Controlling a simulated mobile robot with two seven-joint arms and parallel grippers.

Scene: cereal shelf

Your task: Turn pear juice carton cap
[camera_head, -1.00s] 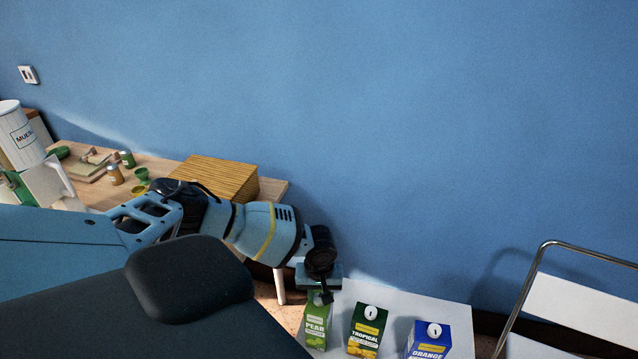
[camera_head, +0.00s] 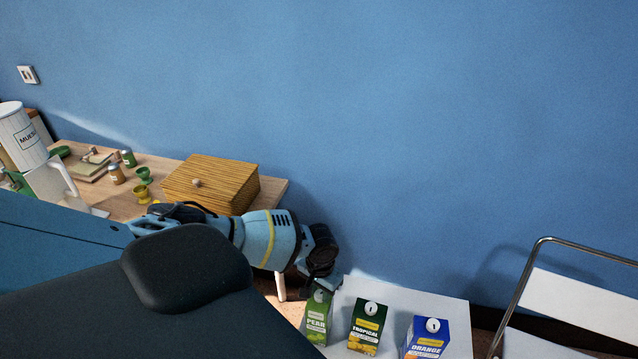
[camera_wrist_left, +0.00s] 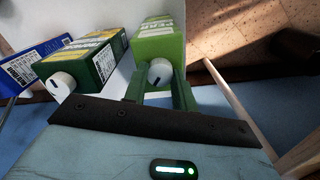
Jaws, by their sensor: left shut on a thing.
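The green pear juice carton (camera_head: 317,325) stands at the left end of a white table in the head view, its top partly hidden by my gripper. It also shows in the left wrist view (camera_wrist_left: 160,42). My left gripper (camera_head: 322,288) is at the top of this carton. In the left wrist view its green fingers (camera_wrist_left: 160,85) lie on both sides of the white cap (camera_wrist_left: 159,71) and are shut on it. The cap has a dark slot mark. My right gripper is in neither view.
A tropical carton (camera_head: 366,330) and a blue orange carton (camera_head: 427,338) stand to the right on the white table (camera_head: 395,297). A folding chair (camera_head: 575,300) is at far right. A wooden table with a bread box (camera_head: 212,182) is at left.

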